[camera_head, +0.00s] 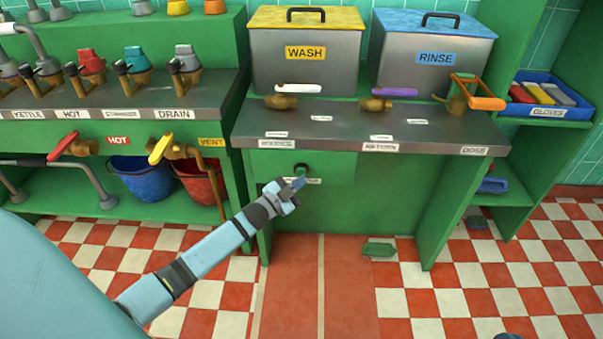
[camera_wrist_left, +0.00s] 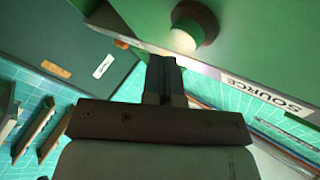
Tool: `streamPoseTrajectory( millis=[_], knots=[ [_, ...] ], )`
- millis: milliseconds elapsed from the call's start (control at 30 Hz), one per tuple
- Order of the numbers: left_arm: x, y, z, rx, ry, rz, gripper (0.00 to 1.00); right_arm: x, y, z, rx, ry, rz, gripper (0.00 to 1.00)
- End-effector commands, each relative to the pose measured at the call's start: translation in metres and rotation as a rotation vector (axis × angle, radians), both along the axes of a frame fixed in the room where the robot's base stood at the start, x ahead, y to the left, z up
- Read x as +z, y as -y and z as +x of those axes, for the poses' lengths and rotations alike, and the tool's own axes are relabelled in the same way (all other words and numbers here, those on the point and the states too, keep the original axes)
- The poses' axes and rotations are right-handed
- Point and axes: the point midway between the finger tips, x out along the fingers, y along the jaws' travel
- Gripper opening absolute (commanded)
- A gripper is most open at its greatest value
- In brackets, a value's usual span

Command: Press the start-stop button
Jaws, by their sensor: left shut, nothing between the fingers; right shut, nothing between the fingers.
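A round button (camera_head: 302,169) with a dark collar sits on the green front panel under the counter edge. A white label below it is partly hidden by my gripper, so I cannot read it all. In the left wrist view a round green button (camera_wrist_left: 184,40) with a pale bright spot and dark ring shows just beyond the fingertips. My left gripper (camera_head: 298,184) is shut and empty, just below and in front of the button; its fingers also show in the wrist view (camera_wrist_left: 165,65). I cannot tell whether they touch it. My right gripper's jaws are not in view.
The grey counter (camera_head: 345,128) overhangs the panel; its edge carries labels. A WASH tank (camera_head: 305,68) and a RINSE tank (camera_head: 432,75) stand behind it. Buckets (camera_head: 145,180) stand on the left shelf. A green pedal-like block (camera_head: 378,249) lies on the floor.

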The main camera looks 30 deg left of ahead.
Motion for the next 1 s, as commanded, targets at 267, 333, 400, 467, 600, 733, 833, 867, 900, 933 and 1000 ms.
streamPoseTrajectory(
  millis=[267, 333, 400, 467, 600, 733, 833, 867, 900, 933, 1000],
  knots=[
    [0.0002, -0.0032, 0.0053, -0.001, 0.001, 0.0, 0.0, 0.0005, 0.0, 0.0, 0.0, 0.0, 0.0, 0.0],
    [0.0002, -0.0032, 0.0053, -0.001, 0.001, 0.0, 0.0, 0.0005, -0.0001, 0.0001, 0.0, 0.0, 0.0, 0.0],
    [0.0002, -0.0032, 0.0053, 0.0, 0.0, 0.0, 0.0, 0.0006, 0.0, 0.0001, 0.0, 0.001, 0.0, 0.0],
    [0.0001, -0.0033, 0.0054, 0.0, 0.0, 0.0, 0.0, 0.0006, 0.0, 0.0001, 0.0, 0.001, 0.0, 0.0],
    [0.0001, -0.0037, 0.0061, 0.0, 0.0, 0.0, 0.0, 0.0006, 0.0, 0.0001, 0.0, 0.001, 0.0, 0.0],
    [-0.0001, -0.0045, 0.0073, 0.0, 0.0, 0.0, 0.0, 0.0004, -0.0001, 0.0001, 0.0, 0.001, 0.0, 0.0],
    [-0.0001, -0.0051, 0.0084, 0.0, 0.0, 0.0, 0.0, 0.0003, -0.0001, 0.0001, 0.0, 0.001, 0.0, 0.0],
    [-0.0002, -0.0053, 0.0087, 0.0, 0.0, 0.0, 0.0, 0.0003, -0.0001, 0.0001, 0.0, 0.001, 0.0, 0.0],
    [-0.0001, -0.0055, 0.0092, 0.0, 0.0, 0.0, 0.0, 0.0002, 0.0, 0.0001, 0.0, 0.001, 0.0, 0.0],
    [-0.0001, -0.0057, 0.0095, 0.0, 0.0, 0.0, 0.0, 0.0002, 0.0, 0.0001, 0.0, 0.001, 0.0, 0.0],
    [0.0, -0.0061, 0.0102, 0.0, 0.0, 0.0, 0.0, 0.0001, 0.0, 0.0001, 0.0, 0.001, 0.0, 0.0]
  ],
)
